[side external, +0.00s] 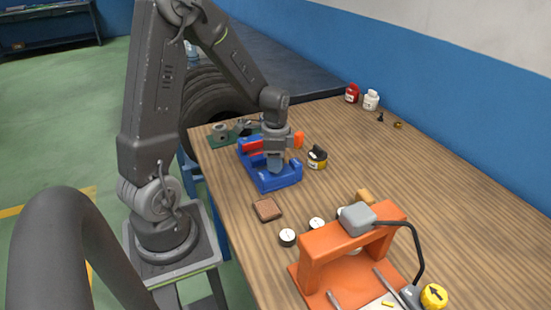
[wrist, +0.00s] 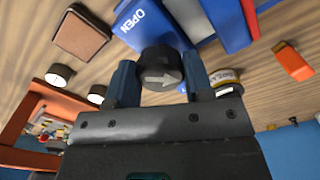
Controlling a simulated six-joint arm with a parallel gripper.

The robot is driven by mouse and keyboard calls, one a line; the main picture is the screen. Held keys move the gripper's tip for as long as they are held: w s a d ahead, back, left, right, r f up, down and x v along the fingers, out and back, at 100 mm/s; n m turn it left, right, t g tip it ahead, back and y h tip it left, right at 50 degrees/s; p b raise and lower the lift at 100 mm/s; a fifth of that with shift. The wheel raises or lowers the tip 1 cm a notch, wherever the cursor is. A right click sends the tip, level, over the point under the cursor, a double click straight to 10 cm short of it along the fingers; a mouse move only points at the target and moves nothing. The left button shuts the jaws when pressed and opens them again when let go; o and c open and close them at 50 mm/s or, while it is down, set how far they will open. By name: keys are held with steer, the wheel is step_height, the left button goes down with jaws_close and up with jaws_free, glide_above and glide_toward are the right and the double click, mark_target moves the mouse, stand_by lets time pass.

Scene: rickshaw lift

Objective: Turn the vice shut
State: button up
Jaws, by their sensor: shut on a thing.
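The blue vice (side external: 283,183) sits near the left edge of the wooden table in the side view, with a red part (side external: 252,147) at its far end. In the wrist view the vice's blue body (wrist: 135,18) carries the word OPEN. A dark round knob (wrist: 160,70) with a pale arrow pointing right stands at the vice. My gripper (wrist: 161,84) is shut on the knob, one blue finger on each side. In the side view my gripper (side external: 275,166) points down over the vice and hides the knob.
An orange frame (side external: 350,240) with a grey box and cable stands nearer the camera. A brown square pad (side external: 267,210) and round white-faced gauges (side external: 287,237) lie between. A dark jar with a yellow label (side external: 317,158) and an orange block (side external: 299,140) are close right. The table's right side is mostly clear.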

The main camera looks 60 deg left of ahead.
steer(key=m, duration=0.4)
steer(key=shift+m, duration=0.3)
steer(key=m, duration=0.4)
steer(key=shift+a, duration=0.1)
steer(key=shift+m, duration=0.4)
steer(key=o, duration=0.9)
steer(key=shift+r, duration=0.1)
step_height(320, 180, up, 14)
steer(key=shift+f, duration=0.15)
